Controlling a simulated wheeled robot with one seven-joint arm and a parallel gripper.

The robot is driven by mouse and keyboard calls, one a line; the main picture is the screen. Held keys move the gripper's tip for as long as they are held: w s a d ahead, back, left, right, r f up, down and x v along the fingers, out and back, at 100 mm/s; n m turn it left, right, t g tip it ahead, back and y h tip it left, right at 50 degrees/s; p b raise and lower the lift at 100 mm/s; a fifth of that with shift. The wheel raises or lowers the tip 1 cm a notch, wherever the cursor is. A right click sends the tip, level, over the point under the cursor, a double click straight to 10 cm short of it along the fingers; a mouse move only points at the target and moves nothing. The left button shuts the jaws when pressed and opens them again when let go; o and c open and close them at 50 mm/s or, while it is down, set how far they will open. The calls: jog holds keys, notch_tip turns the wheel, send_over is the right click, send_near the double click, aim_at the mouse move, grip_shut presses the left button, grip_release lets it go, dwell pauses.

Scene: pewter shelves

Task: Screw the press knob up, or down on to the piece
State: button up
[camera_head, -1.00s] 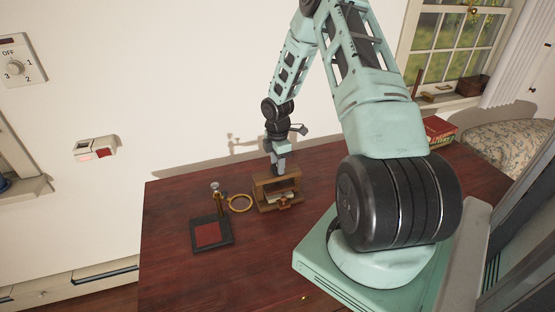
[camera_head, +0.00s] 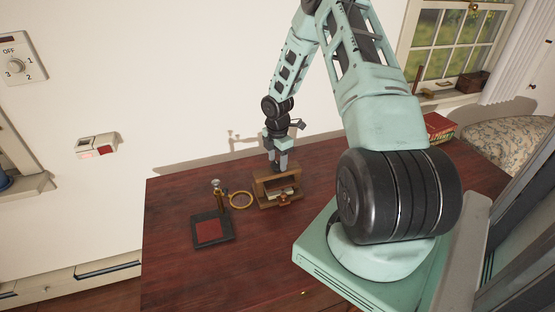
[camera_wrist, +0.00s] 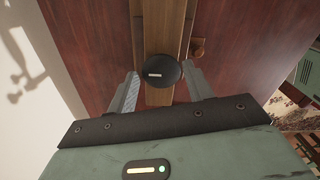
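The wooden press (camera_head: 263,190) stands on the dark red table, with a pale piece (camera_head: 282,192) low inside its frame. In the wrist view the press knob (camera_wrist: 162,70) is a round black disc with a short white mark, above the wooden beam (camera_wrist: 160,25). My gripper (camera_head: 277,166) points down over the top of the press. In the wrist view my gripper (camera_wrist: 160,70) is open, one finger on each side of the knob. A gap shows at the left finger; the right finger is very near the knob, and I cannot tell if it touches. The head view hides the knob.
A brass ring (camera_head: 240,200) lies left of the press. Beside it is a black stand with a red pad (camera_head: 210,232) and an upright post. A red book (camera_head: 438,127) lies at the table's right back. The white wall is close behind; the table's front left is clear.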

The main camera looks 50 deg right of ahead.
aim_at(278, 163)
jog(key=shift+o, duration=0.9)
notch_tip(278, 163, up, 17)
jog(key=b, duration=0.2)
jog(key=shift+r, duration=0.2)
jog(key=s+a+r+m, duration=0.1)
jog(key=a+r, duration=0.1)
jog(key=a, duration=1.2)
jog(key=s+a+r+m, duration=0.1)
jog(key=a+r, duration=0.1)
jog(key=a, duration=1.2)
jog(key=s+a+m, duration=0.2)
jog(key=s+a, duration=0.6)
jog(key=s, duration=0.2)
jog(key=s+a+r+m+b, duration=0.1)
jog(key=s+a+m, duration=0.2)
jog(key=s+a, duration=0.5)
jog(key=s, duration=0.3)
jog(key=shift+a+y, duration=0.2)
jog(key=shift+y, duration=0.1)
